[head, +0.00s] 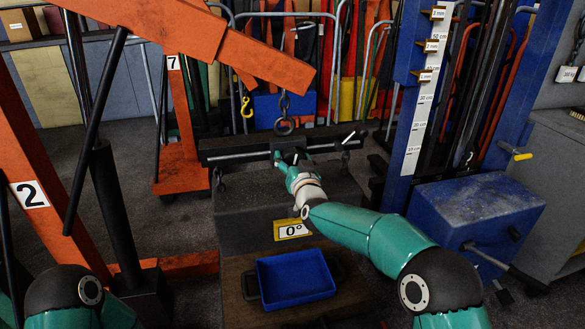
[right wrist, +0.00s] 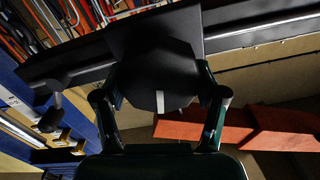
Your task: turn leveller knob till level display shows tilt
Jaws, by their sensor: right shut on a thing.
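The load leveller (head: 235,150) is a long dark bar with a screw rod, hanging below the orange crane boom by a chain and ring. My right gripper (head: 289,158) is at the middle of the bar. In the right wrist view its fingers (right wrist: 160,92) are shut on a dark, many-sided knob (right wrist: 155,62) with a pale mark at its lower edge. The gripper hides most of the knob in the head view. The level display (head: 293,230), a yellow-framed plate on the dark block's front, reads 0°. My left gripper is out of view.
A blue tray (head: 295,277) lies in front of the dark block (head: 240,210). The orange crane (head: 200,50) spans the left and top. A blue press frame (head: 410,100) with a scale and a blue box (head: 475,205) stand right. Tools fill the back wall.

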